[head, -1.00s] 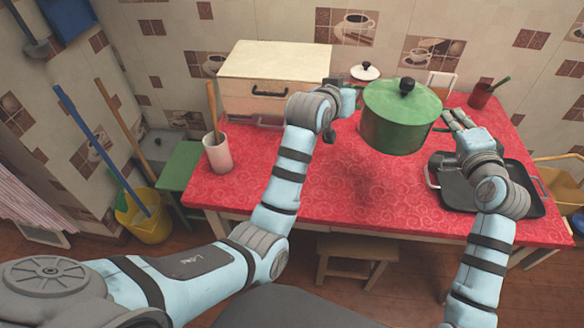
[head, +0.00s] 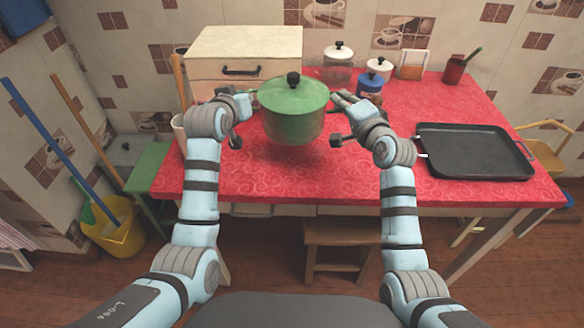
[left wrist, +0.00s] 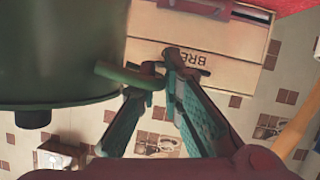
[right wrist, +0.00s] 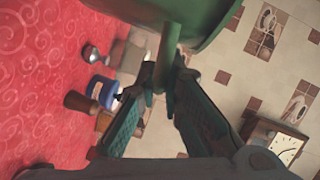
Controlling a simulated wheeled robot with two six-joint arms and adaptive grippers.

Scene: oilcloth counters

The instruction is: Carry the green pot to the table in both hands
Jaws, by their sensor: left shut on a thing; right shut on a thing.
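The green pot (head: 293,112), with its lid and black knob on, is held upright between my two grippers, above the red table (head: 250,180). My left gripper (head: 240,98) is shut on the pot's left handle; the left wrist view shows the fingers (left wrist: 160,78) around that handle (left wrist: 130,76). My right gripper (head: 340,98) is shut on the other handle; the right wrist view shows the fingers (right wrist: 165,85) around it (right wrist: 167,50). A gap seems to show between the pot's base and the tabletop.
A black tray pan (head: 475,150) lies on the table's right side. A bread box (head: 243,55) and several canisters (head: 338,60) stand at the back, with a red cup (head: 455,70) at right. A stool (head: 340,235) stands at the front. The tabletop's front middle is clear.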

